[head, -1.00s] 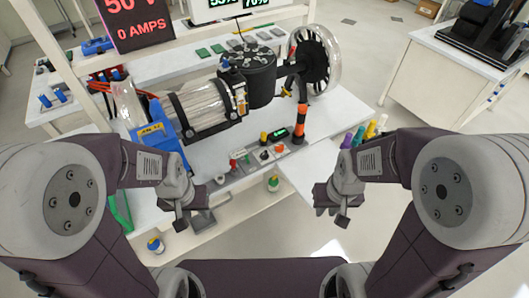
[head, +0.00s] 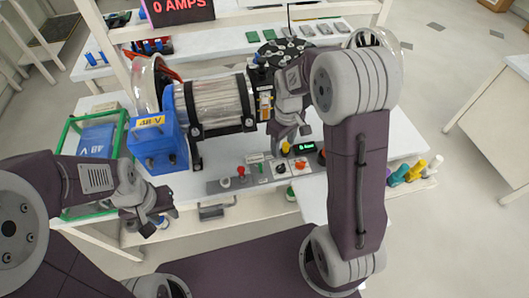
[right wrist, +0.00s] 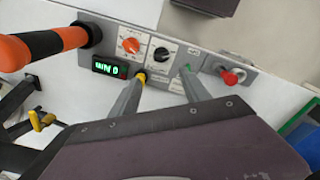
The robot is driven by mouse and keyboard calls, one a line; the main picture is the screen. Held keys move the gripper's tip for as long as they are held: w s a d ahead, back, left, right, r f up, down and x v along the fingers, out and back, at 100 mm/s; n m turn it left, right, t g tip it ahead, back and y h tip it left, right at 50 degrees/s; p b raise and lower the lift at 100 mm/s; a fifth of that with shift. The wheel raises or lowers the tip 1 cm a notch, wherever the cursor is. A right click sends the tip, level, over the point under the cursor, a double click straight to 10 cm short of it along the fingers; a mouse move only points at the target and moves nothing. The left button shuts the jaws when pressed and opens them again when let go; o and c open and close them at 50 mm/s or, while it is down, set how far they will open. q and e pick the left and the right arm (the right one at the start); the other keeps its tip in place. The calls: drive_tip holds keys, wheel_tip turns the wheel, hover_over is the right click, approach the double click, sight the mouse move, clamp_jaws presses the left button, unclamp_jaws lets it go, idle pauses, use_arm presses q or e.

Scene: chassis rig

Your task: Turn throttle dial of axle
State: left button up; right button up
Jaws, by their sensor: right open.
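A grey control panel (head: 262,173) lies along the front of the bench. It carries an orange dial (head: 300,164) and a black dial (head: 281,168) side by side; their labels are too small to read, so I cannot tell which is the throttle. In the right wrist view the orange dial (right wrist: 130,46) and black dial (right wrist: 161,54) show from above. A yellow-topped piece (right wrist: 141,78) is by one fingertip. My left gripper (head: 158,214) hangs before the bench, away from the panel.
A green-lit display (head: 304,148) and a red knob (head: 241,171) flank the dials. An orange-and-black post (right wrist: 50,45) rises at the panel's end. Behind are the motor cylinder (head: 218,103) and blue 48V battery (head: 157,143). Coloured handles (head: 413,170) stand at the bench's right.

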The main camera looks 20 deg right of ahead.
sight(281, 166)
drive_tip(key=f, duration=0.3)
drive_tip(key=f+b, duration=0.1)
drive_tip(key=f, duration=0.7)
drive_tip(key=shift+s, duration=0.25)
clamp_jaws()
